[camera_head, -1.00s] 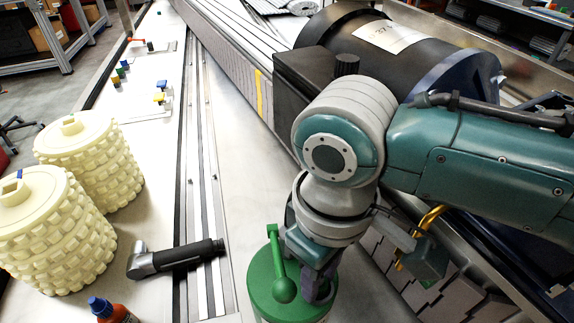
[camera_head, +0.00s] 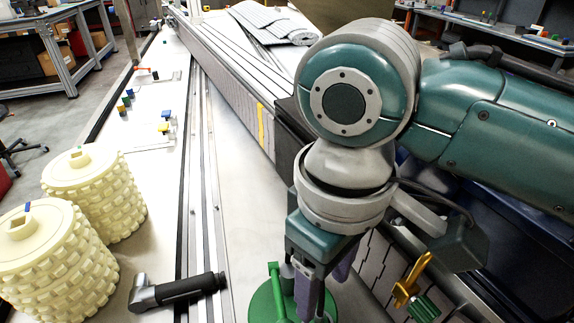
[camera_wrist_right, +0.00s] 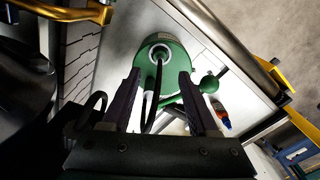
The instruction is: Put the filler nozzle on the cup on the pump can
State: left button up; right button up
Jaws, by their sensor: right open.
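The green pump can (camera_head: 262,304) is at the bottom edge in the head view, with its pump arm beside my right gripper (camera_head: 322,296). In the right wrist view the can's green top (camera_wrist_right: 143,60) shows a pale-ringed cup (camera_wrist_right: 158,48), and a green ball-ended lever (camera_wrist_right: 209,84) sits at right. A slim black curved tube (camera_wrist_right: 149,108), apparently the filler nozzle, runs from the cup back between the fingers. I cannot tell how deep its end sits. My right gripper (camera_wrist_right: 159,80) is open around it, a finger on each side. My left gripper is not in view.
Two cream knobbed rollers (camera_head: 92,190) stand at left on the table. A black-handled tool (camera_head: 180,291) lies near the can. A small bottle (camera_wrist_right: 220,115) is beside the can. A yellow lever (camera_head: 411,280) is right of my gripper. The long conveyor frame runs behind.

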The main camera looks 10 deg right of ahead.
jog(key=shift+r, duration=2.25)
jog(key=shift+s+p, duration=0.1)
jog(key=shift+p, duration=0.2)
